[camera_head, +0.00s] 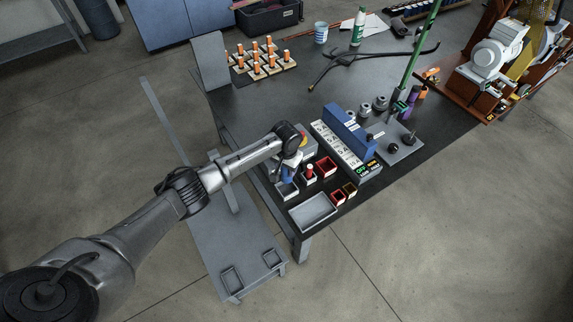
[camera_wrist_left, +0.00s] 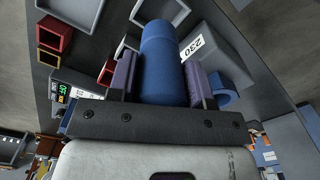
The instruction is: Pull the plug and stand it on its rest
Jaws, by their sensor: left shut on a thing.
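My left gripper (camera_head: 289,168) is over the near left corner of the black bench. In the left wrist view its two purple-grey fingers (camera_wrist_left: 160,72) are shut on a thick blue cylindrical plug (camera_wrist_left: 160,50). The plug points away from the wrist, with a small grey-walled tray beyond its end. A grey box marked 230 (camera_wrist_left: 218,45) lies just right of the plug, and a blue ring (camera_wrist_left: 227,97) sits on its side, apart from the plug's visible body. The plug's tip is hard to make out. I cannot pick out the rest. My right gripper is not in view.
Red-lined bins (camera_head: 326,165) and a grey tray (camera_head: 313,212) stand close to the gripper. A long blue-and-white unit (camera_head: 347,138) is to the right. The bench middle is mostly clear.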

